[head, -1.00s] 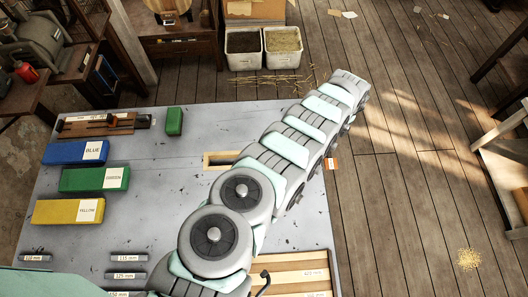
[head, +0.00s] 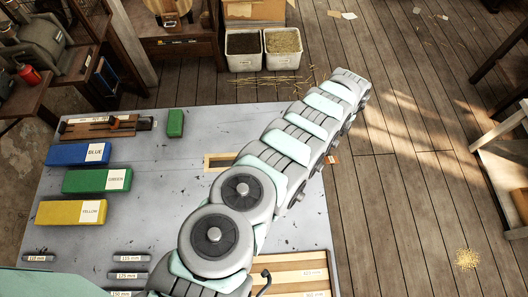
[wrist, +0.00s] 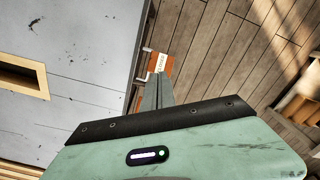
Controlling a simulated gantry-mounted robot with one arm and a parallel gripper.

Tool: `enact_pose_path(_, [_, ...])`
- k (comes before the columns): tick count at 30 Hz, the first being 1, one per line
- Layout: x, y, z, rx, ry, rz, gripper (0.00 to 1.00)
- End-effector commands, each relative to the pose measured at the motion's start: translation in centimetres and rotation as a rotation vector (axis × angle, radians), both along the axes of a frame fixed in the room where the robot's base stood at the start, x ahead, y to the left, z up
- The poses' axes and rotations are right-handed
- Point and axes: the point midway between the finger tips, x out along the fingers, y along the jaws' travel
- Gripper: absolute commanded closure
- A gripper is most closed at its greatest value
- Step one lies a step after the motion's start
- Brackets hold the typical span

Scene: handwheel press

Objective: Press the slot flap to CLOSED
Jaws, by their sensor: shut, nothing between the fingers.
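An orange flap (wrist: 158,66) with a white lettered label sits at the table's right edge in the wrist view, beside a thin metal bracket. Its lettering is too small to read surely. In the head view only a bit of the orange flap (head: 332,160) shows beside my arm. My gripper (wrist: 166,76) is shut and empty, with its fingertips overlapping the label's lower end in the wrist view. I cannot tell whether they touch it. In the head view my arm hides the gripper.
A wood-framed opening (wrist: 24,76) is in the grey tabletop (wrist: 85,60), left of the flap. Blue (head: 78,153), green (head: 97,180) and yellow (head: 72,212) blocks lie at the table's left. A slatted wooden board (head: 300,270) lies at the front right. Floor is open beyond the right edge.

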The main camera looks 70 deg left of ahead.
Motion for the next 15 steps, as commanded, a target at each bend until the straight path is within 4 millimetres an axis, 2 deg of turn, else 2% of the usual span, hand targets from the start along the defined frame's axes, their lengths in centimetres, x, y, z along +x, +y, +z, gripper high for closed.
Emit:
enact_pose_path(2, [-0.01,0.01,0.98,0.000,0.000,0.000,1.00])
enact_pose_path(15, [-0.05,-0.04,1.31,-0.001,0.001,0.000,1.00])
